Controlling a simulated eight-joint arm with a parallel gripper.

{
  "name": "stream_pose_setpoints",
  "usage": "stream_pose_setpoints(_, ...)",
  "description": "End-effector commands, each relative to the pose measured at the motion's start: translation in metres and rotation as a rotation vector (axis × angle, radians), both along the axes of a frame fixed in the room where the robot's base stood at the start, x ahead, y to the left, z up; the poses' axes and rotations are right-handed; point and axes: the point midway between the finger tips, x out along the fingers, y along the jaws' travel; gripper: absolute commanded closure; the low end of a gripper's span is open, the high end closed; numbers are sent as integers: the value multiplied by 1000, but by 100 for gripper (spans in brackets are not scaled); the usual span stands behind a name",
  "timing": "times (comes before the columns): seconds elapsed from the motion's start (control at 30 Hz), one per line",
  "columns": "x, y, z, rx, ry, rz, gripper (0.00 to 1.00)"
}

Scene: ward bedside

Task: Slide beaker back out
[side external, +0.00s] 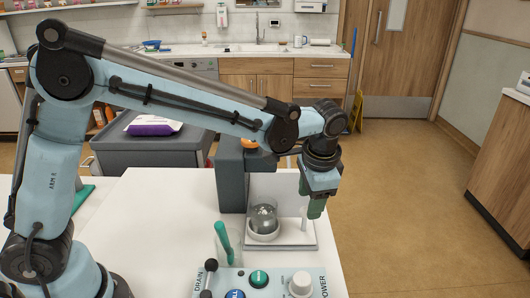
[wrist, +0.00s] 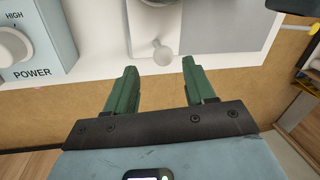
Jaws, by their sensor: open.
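A clear glass beaker (side external: 263,217) stands upright in a white round seat on a pale tray (side external: 280,245), in front of a dark grey block (side external: 231,180). The wrist view does not show the beaker. My gripper (side external: 316,212) hangs fingers-down to the right of the beaker, apart from it, by the tray's right side. In the wrist view its two green fingers (wrist: 159,70) are spread with nothing gripped. A white post with a rounded end (wrist: 162,52) lies just ahead of the gap between them; a slim white post (side external: 304,222) also shows in the side view.
A control panel with a POWER knob (side external: 300,284) and buttons (side external: 259,278) stands at the front; its knob (wrist: 12,45) shows at left in the wrist view. A green-handled lever (side external: 223,236) rises left of the tray. The white table (side external: 155,210) is clear at left.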

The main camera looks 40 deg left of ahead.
Motion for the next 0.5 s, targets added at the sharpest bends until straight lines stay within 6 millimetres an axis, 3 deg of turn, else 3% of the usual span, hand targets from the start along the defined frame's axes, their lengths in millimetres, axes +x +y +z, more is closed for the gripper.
stream_pose_setpoints(0.2,-5,-7,42,-1,1,-1,46)
stream_pose_setpoints(0.5,-9,-13,77,-1,2,-1,46)
